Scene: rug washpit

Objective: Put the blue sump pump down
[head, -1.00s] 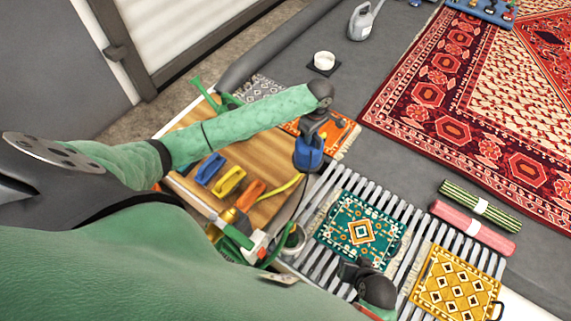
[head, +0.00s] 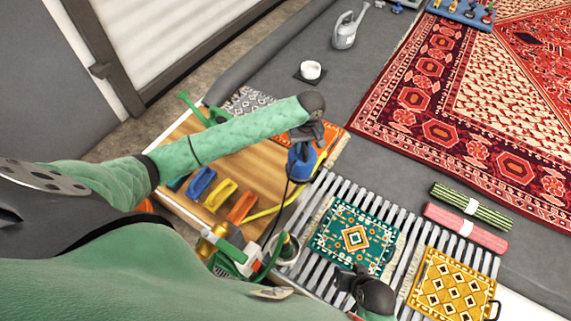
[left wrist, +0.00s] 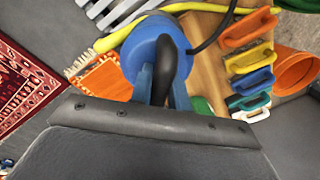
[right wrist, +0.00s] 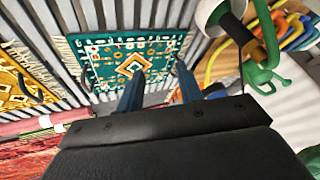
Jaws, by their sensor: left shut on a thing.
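The blue sump pump (head: 302,163) hangs in my left gripper (head: 307,139), over the right edge of the wooden board (head: 262,160) beside the slatted grate. The left wrist view shows the round blue pump (left wrist: 147,50) between the left fingers (left wrist: 166,88), with a black part on it and a dark cable. I cannot tell whether its underside touches anything. My right gripper (head: 350,282) is above the grate beside the teal rug (head: 345,240). In the right wrist view its blue fingers (right wrist: 160,90) are apart with nothing between them.
Blue, yellow and orange handled tools (head: 219,195) lie on the board, with a yellow hose (head: 283,207) at its edge. A yellow rug (head: 447,283) lies on the slatted grate (head: 395,243).

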